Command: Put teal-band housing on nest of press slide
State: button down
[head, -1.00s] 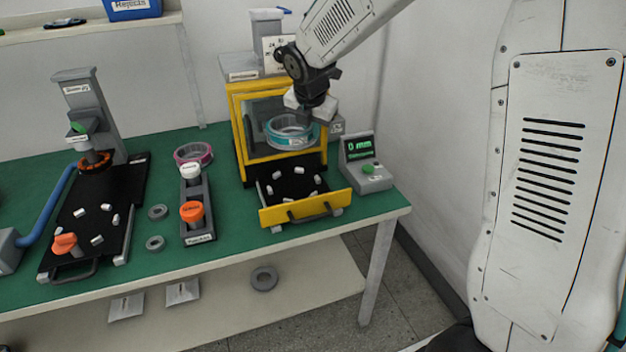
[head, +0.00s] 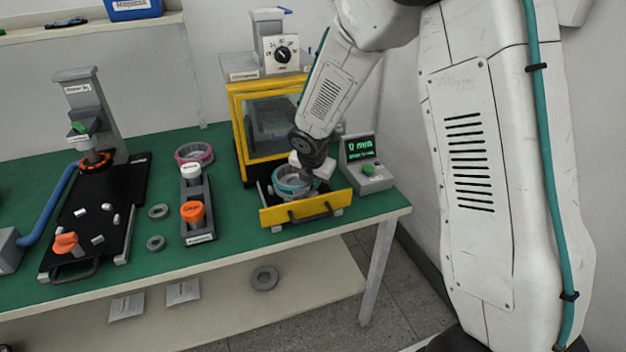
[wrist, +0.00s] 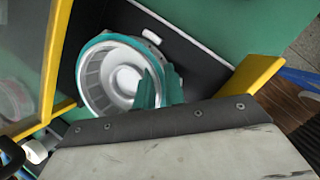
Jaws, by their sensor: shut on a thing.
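The teal-band housing (head: 290,181), a silvery ring with a teal outer band, is over the black bed of the yellow-fronted slide (head: 290,212). It also shows in the wrist view (wrist: 93,52), open side up, with ribs inside and a round hub. My gripper (head: 311,172) is shut on the right side of its rim; in the wrist view the grip area (wrist: 156,88) is at the housing's lower right. The housing looks roughly level and low between the slide's edges. It hides most of the white locating pegs, and I cannot tell whether it touches the bed.
The yellow-framed cabinet (head: 234,98) stands close behind the slide. A green display box (head: 366,165) is just right. A stand with white and orange knobs (head: 197,212), a pink-banded ring (head: 193,153) and another black pegged slide (head: 95,215) lie to the left.

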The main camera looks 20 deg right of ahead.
jog(key=c, duration=1.5)
grip_release()
jog(key=shift+r, duration=0.1)
jog(key=v, duration=1.2)
jog(key=s+d+r+m+g, duration=0.1)
jog(key=s+d+r+m, duration=0.1)
jog(key=s+r+m, duration=0.35)
jog(key=s+d+r+m, duration=0.25)
jog(key=s+m, duration=0.35)
jog(key=s, duration=0.3)
jog(key=s+r+m, duration=0.1)
jog(key=s+m, duration=0.4)
jog(key=s, duration=0.1)
jog(key=s+m+g+y, duration=0.1)
jog(key=s+m, duration=0.4)
jog(key=s, duration=0.2)
jog(key=s+r+m+g, duration=0.1)
jog(key=s+m, duration=0.4)
jog(key=s, duration=0.1)
jog(key=shift+s+a+r+y, duration=0.2)
jog(key=shift+a+r+y, duration=0.05)
jog(key=shift+r+y, duration=0.15)
